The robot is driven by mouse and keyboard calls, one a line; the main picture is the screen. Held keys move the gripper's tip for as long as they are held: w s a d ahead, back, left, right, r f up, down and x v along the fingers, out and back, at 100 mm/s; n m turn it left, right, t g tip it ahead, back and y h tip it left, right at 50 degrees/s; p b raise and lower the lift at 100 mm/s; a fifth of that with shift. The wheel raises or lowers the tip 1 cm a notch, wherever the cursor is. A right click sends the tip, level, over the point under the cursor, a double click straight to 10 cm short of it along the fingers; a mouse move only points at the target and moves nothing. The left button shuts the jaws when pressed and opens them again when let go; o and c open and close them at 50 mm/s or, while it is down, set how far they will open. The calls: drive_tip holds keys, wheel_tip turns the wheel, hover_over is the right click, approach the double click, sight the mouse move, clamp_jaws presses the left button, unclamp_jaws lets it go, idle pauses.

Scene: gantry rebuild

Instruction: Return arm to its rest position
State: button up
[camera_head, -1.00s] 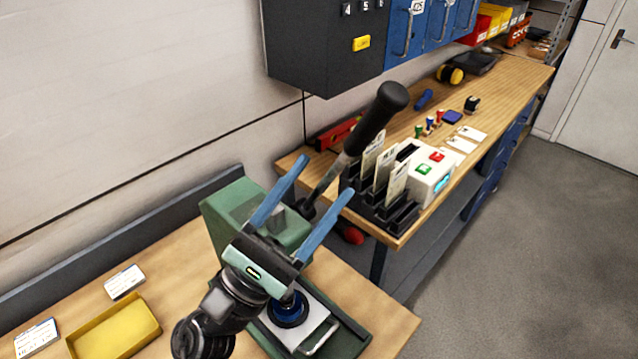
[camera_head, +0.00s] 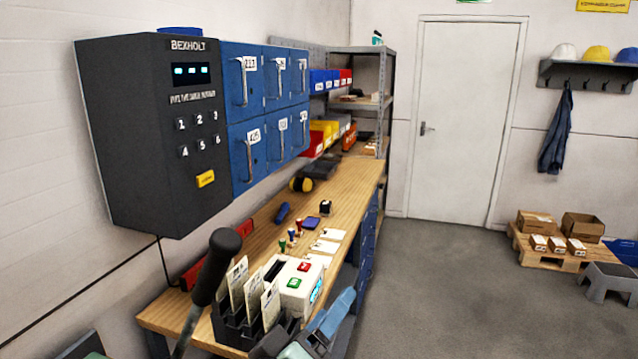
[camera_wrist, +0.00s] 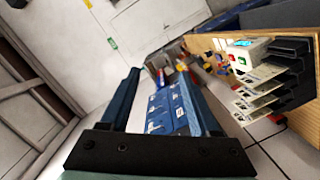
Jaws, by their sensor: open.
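My gripper (camera_head: 322,326) shows at the bottom edge of the head view, in front of the card rack (camera_head: 228,326). One blue finger is clear there; most of the arm is below the frame. In the wrist view both blue fingers of my gripper (camera_wrist: 160,82) stand apart with nothing between them. The wrist view is rolled sideways, with the blue lockers (camera_wrist: 160,108) behind the fingers and the card rack (camera_wrist: 290,75) at right.
The black lever handle (camera_head: 214,268) rises left of the rack. A white box with red and green buttons (camera_head: 312,272) stands beside the rack on the wooden bench (camera_head: 350,205). A dark keypad cabinet (camera_head: 140,130) hangs above.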

drive_tip(key=s+r+m+t+y, duration=0.2)
drive_tip(key=s+r+t, duration=0.2)
drive_tip(key=r, duration=0.7)
drive_tip(key=s+r+m+t+y, duration=0.1)
drive_tip(key=s+r+t+y, duration=0.2)
drive_tip(key=r, duration=0.8)
drive_tip(key=s+a+r+m+t+y, duration=0.1)
drive_tip(key=s+r+t, duration=0.4)
drive_tip(key=r, duration=0.6)
drive_tip(key=shift+s+m+y, duration=0.7)
drive_tip(key=shift+s+m, duration=0.1)
drive_tip(key=shift+s, duration=0.05)
drive_tip(key=shift+a+f, duration=0.1)
drive_tip(key=shift+f, duration=0.05)
